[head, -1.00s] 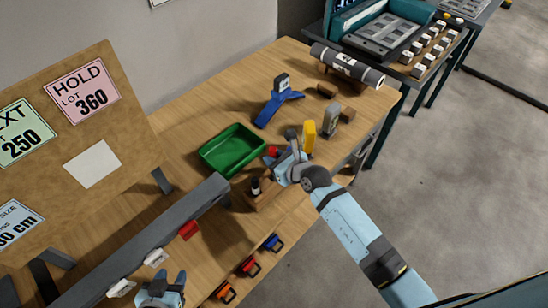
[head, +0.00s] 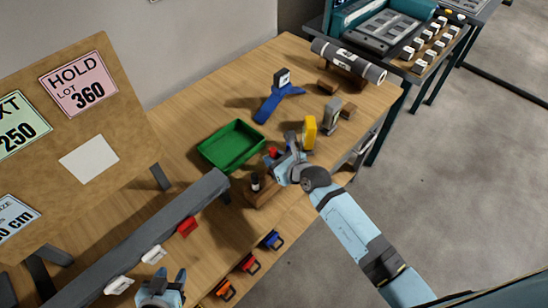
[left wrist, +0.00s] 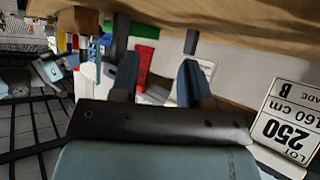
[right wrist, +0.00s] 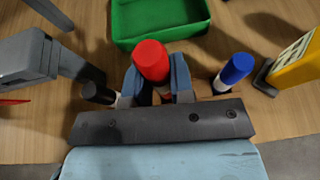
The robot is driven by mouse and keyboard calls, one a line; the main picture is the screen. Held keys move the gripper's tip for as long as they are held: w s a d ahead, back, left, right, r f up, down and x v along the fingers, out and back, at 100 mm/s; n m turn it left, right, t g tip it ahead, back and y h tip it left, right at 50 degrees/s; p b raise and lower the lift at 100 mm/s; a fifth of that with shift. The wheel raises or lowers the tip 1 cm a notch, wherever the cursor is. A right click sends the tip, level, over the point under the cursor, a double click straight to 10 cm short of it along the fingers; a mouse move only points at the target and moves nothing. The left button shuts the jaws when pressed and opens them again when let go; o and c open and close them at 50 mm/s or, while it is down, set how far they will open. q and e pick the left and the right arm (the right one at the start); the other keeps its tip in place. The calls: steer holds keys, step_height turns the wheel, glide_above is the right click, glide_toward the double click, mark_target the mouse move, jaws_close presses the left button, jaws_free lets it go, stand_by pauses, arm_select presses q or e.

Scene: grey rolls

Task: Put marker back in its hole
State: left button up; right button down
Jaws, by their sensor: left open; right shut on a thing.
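My right gripper (head: 279,163) is shut on the red-capped marker (right wrist: 151,62), which stands between its fingers in the right wrist view. The wooden marker block (head: 262,197) is beneath it on the table. A black marker (right wrist: 98,93) stands to the left of the red one and a blue-capped marker (right wrist: 234,70) to the right. The red cap looks larger and closer to the camera than the other two. The red marker's lower end is hidden, so I cannot tell whether it is in a hole. My left gripper (head: 163,288) is open and empty near the bottom edge.
A green tray (head: 231,147) lies just behind the block. A yellow object (head: 309,132) and a grey device (head: 331,115) stand to the right. A blue stand (head: 276,98) is further back. A grey rail (head: 150,235) runs along the left.

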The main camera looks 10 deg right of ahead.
arm_select(q)
steer(key=shift+f+b, duration=1.15)
steer(key=shift+f, duration=0.05)
arm_select(e)
steer(key=shift+f, duration=2.05)
steer(key=c, duration=0.9)
jaws_free()
arm_select(q)
steer(key=shift+d, duration=0.15)
steer(key=shift+f+b, duration=0.2)
steer(key=shift+b, duration=0.15)
steer(key=shift+f, duration=0.1)
arm_select(e)
steer(key=v, duration=1.3)
steer(key=shift+s+r, duration=0.2)
steer(key=shift+s, duration=0.1)
steer(key=shift+d, duration=0.15)
